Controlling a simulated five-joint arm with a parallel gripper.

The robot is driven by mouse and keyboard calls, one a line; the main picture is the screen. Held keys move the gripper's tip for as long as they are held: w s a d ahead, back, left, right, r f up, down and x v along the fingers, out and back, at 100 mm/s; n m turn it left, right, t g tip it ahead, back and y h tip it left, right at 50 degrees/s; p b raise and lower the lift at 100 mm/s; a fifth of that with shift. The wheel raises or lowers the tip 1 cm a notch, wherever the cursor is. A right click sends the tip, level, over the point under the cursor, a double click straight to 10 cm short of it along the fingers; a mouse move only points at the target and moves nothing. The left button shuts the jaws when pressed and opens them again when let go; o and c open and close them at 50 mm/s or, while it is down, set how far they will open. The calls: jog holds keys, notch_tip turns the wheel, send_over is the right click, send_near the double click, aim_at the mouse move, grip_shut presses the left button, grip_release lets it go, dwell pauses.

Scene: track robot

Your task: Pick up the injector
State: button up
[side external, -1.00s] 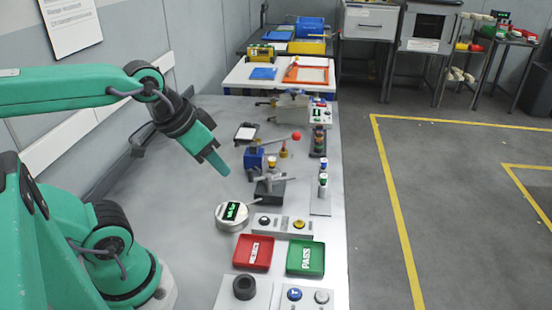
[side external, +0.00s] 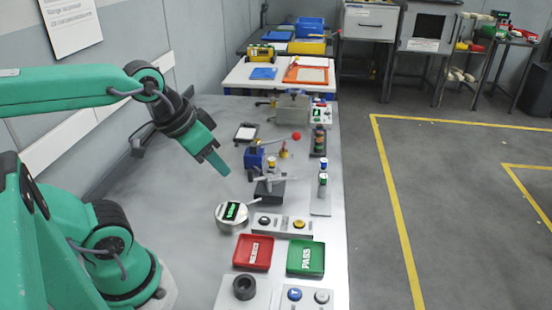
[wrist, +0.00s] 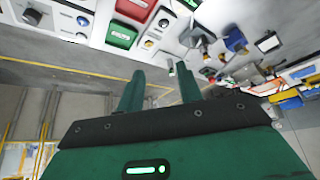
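My gripper (side external: 217,162) hangs tilted down over the left part of the bench, apart from every object. In the wrist view its two green fingers stand apart with nothing held between them (wrist: 160,72). Another small upright piece (side external: 319,142) stands in a dark holder farther back.
A blue fixture with a red-knobbed lever (side external: 296,136) and a dark clamp stand (side external: 270,190) lie between my gripper and the cylinder. The bench's left part is clear.

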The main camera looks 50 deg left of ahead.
jog(key=shift+o, duration=1.3)
jog(key=n+g, duration=0.6)
jog(key=n, duration=0.3)
send_over(272, 159)
notch_tip(272, 159, down, 10)
jog(key=shift+s+d, duration=0.15)
jog(key=shift+f, duration=4.05)
